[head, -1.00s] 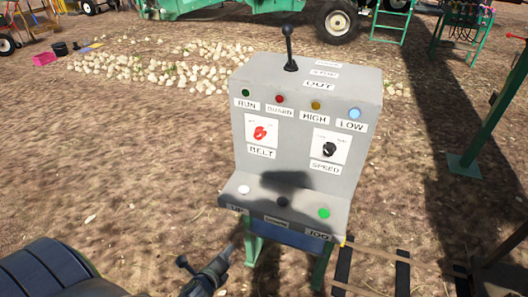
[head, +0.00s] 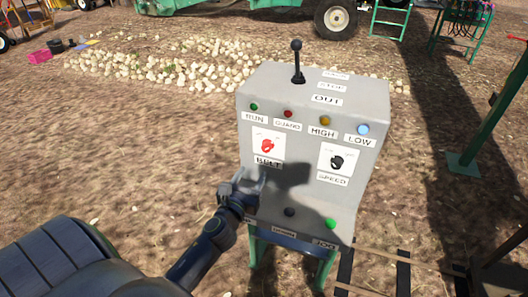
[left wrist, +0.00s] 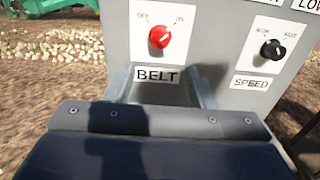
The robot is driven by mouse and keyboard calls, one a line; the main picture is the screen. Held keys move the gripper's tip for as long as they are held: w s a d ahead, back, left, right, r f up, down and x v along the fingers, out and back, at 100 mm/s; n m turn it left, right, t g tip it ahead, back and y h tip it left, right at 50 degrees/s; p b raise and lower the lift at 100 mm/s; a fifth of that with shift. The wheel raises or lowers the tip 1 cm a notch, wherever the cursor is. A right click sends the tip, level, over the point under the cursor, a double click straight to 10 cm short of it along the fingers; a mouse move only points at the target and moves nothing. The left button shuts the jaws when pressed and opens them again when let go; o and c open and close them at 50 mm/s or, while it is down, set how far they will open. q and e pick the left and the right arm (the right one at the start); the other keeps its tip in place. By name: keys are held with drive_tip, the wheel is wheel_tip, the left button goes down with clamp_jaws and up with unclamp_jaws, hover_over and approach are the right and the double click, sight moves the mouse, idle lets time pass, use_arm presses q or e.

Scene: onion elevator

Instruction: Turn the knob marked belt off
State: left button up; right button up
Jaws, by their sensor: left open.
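The red belt knob (head: 267,146) sits on a white plate above the BELT label on the front of the grey control box (head: 310,205). In the left wrist view the red knob (left wrist: 159,37) shows between the words OFF and ON; which one it points to is hard to tell. My left gripper (head: 250,180) is open and empty, just below and in front of the BELT label, apart from the knob. In the left wrist view its two fingers (left wrist: 162,80) stand either side of the BELT label, below the knob. My right gripper is not in view.
The black speed knob (head: 337,160) is to the right of the belt knob. A lever (head: 297,62) stands on top. Coloured lamps (head: 325,120) line the upper face. A green button (head: 330,223) and a dark button (head: 289,212) are on the lower ledge.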

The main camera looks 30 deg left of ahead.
sight(265, 151)
use_arm(q)
drive_tip(key=x, duration=0.9)
drive_tip(key=shift+w, duration=0.2)
drive_tip(key=shift+x, duration=0.75)
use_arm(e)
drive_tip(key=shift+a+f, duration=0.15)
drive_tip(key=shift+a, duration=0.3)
use_arm(q)
drive_tip(key=c, duration=1)
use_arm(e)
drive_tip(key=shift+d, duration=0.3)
